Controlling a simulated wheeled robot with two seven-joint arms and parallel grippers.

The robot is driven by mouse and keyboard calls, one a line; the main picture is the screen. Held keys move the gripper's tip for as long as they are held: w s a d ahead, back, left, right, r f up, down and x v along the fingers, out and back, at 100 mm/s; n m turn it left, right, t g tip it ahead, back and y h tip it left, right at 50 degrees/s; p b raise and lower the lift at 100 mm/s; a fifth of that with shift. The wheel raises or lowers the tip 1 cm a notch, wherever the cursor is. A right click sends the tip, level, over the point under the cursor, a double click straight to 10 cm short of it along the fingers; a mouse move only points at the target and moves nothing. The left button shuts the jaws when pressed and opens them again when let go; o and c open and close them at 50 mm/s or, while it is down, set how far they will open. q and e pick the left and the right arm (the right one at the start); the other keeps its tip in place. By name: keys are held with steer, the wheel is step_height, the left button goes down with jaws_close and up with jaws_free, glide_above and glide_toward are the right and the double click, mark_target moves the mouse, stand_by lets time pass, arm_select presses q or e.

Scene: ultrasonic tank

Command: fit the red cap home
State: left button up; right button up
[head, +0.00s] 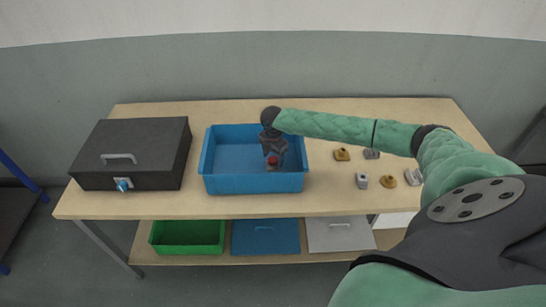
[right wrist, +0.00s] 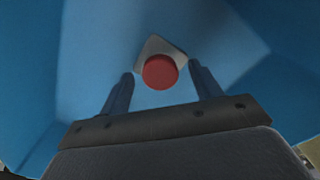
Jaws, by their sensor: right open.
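The red cap (right wrist: 160,72) is a round red disc on top of a pale grey-white part (right wrist: 158,44) inside the blue tank (head: 255,184). In the head view the cap (head: 272,161) shows as a small red spot just below my right gripper (head: 272,155). In the right wrist view my right gripper (right wrist: 160,85) is open, its two blue fingers apart with the cap beyond and between them. I cannot tell whether the fingers reach down to the cap. How far the cap is seated cannot be told. My left gripper is not in view.
A dark box (head: 140,152) with a handle and blue knob stands left of the tank. Several small brass and grey parts (head: 342,154) lie right of it. A green bin (head: 187,236), a blue lid (head: 265,238) and a grey lid (head: 340,235) sit on the lower shelf.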

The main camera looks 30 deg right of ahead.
mark_target(273, 159)
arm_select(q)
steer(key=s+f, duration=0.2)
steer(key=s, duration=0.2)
arm_select(e)
steer(key=shift+r, duration=0.15)
steer(key=shift+r+b, duration=0.5)
steer(key=shift+r, duration=0.15)
step_height(273, 159, up, 5)
steer(key=shift+f+b, duration=0.1)
steer(key=shift+b, duration=0.95)
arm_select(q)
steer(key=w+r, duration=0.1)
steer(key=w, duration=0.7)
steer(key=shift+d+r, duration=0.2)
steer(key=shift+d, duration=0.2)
arm_select(e)
steer(key=shift+r, duration=0.7)
